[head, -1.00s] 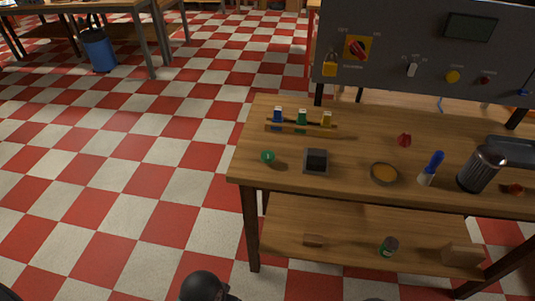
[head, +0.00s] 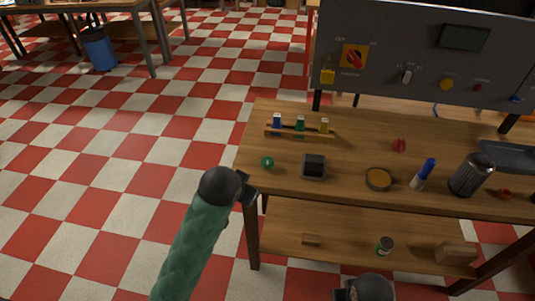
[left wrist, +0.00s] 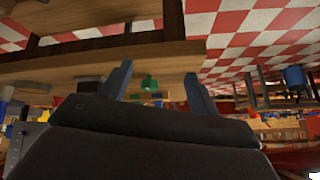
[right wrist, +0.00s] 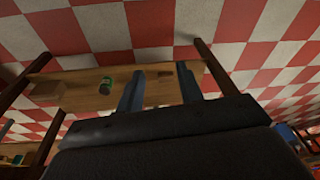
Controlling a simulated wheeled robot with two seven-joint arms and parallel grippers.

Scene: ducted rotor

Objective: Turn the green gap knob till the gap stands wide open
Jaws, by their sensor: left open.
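The green gap knob (head: 267,162) is a small round knob at the front left corner of the wooden bench. A dark block on a grey base (head: 313,167) stands to its right; I cannot make out any gap. My left gripper (head: 248,188) is just off the bench's front left corner, short of the knob and apart from it. In the left wrist view the knob (left wrist: 150,83) shows beyond and between my open fingers, with nothing held. My right gripper (head: 345,292) is low in front of the bench. Its fingers (right wrist: 160,88) are spread and empty, facing the lower shelf.
Behind the knob stands a rack (head: 300,130) with blue, green and yellow pieces. A round dish (head: 378,180), a blue-handled tool (head: 424,173) and a dark canister (head: 470,175) stand to the right. A grey control panel (head: 420,60) rises behind. The floor left of the bench is clear.

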